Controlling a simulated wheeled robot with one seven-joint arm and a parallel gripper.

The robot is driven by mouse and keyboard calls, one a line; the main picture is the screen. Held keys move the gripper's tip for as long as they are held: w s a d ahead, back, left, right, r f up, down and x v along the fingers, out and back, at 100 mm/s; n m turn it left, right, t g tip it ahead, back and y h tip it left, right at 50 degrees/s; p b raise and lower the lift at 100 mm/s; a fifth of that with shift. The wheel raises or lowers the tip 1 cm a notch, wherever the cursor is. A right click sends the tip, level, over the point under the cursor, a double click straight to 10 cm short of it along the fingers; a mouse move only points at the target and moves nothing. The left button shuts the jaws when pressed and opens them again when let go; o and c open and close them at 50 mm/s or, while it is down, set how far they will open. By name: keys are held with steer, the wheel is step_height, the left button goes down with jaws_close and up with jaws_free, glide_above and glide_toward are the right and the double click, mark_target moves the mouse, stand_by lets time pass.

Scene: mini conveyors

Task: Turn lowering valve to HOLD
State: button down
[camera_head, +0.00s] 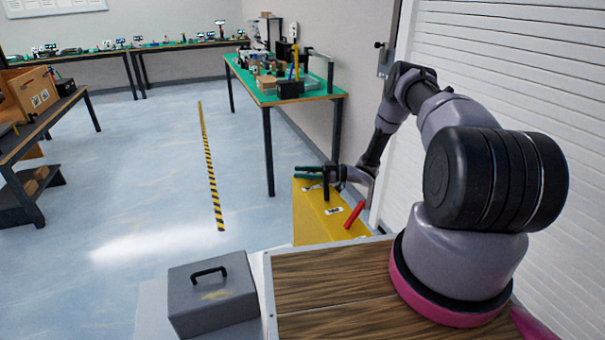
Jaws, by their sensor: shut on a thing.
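A yellow unit (310,222) stands low beyond the wooden deck, with small white labels on its top. A red lever (354,215) slants up from its right part. A dark upright post (326,190), which looks like the lowering valve, rises from its top. My gripper (309,173) reaches in from the right, with its fingers pointing left at the top of this post. The fingers look shut around it, but the contact is small and partly hidden by the gripper. The valve's pointer and its HOLD marking are too small to read.
A grey case (211,293) with a black handle sits at the front, beside the wooden deck (330,285). A green-topped workbench (270,92) with several items stands behind the yellow unit. A white shutter wall (505,75) closes the right side.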

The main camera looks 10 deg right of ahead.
steer(key=shift+w+m+t+h, duration=0.25)
steer(key=shift+m+t, duration=0.45)
steer(key=shift+t, duration=0.4)
steer(key=shift+d, duration=0.1)
steer(key=shift+c, duration=2)
jaws_free()
steer(key=shift+s+d, duration=0.1)
steer(key=v, duration=1)
steer(key=shift+d, duration=0.3)
steer(key=shift+s+r, duration=0.1)
